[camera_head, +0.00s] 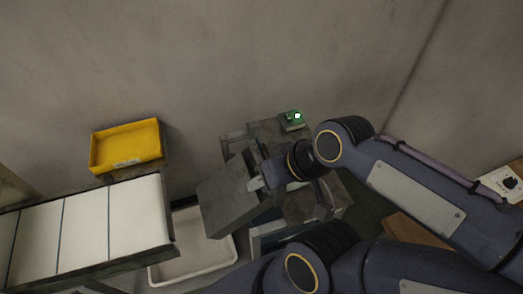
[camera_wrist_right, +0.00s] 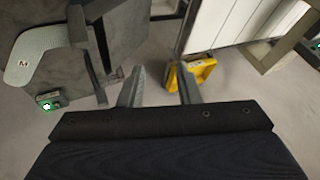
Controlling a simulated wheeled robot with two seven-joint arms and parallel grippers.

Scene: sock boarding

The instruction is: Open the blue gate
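My right gripper (camera_head: 256,178) reaches in from the right over a grey machine (camera_head: 265,130). In the right wrist view its two fingers (camera_wrist_right: 160,88) stand apart with nothing between them. A dark grey slab (camera_head: 235,197) lies at the fingertips in the head view; I cannot tell whether they touch it. A dull blue edge (camera_head: 268,232) shows low on the machine, partly behind my arms; I cannot tell if it is the blue gate. No clearly blue gate shows. My left arm is at the lower right, with its gripper out of view.
A green button box (camera_head: 292,120) sits at the machine's back. A yellow tray (camera_head: 126,146) stands behind the white-topped conveyor (camera_head: 85,226) at left. A white bin (camera_head: 192,262) is on the floor between conveyor and machine. A pale curved sock form (camera_wrist_right: 38,50) shows in the wrist view.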

